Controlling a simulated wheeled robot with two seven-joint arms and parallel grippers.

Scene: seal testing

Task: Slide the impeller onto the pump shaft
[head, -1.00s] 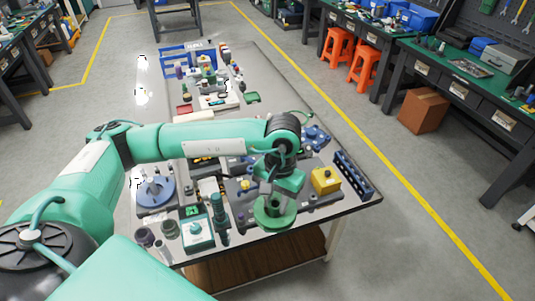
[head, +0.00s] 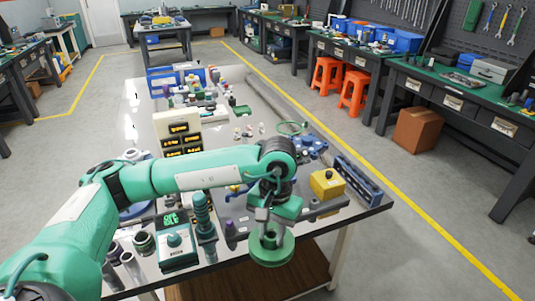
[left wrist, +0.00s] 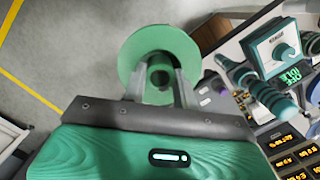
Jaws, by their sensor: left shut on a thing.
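A green round impeller (head: 274,254), a disc with a raised hub, hangs from my left gripper (head: 268,232) near the table's front right edge. In the left wrist view the disc of the impeller (left wrist: 136,50) faces the camera, and the two fingers of my left gripper (left wrist: 160,75) are closed on its hub. The impeller is clear of everything around it. A blue pump-like unit (head: 310,146) stands on the table behind my left arm. I cannot make out a pump shaft for certain; my arm hides part of the table. My right gripper is not in view.
A yellow box (head: 325,184) and a dark blue rack (head: 357,181) stand right of the gripper. A teal meter (head: 178,246) and a ribbed green post (head: 203,215) stand to its left. A panel of yellow displays (head: 180,135) stands behind the arm.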

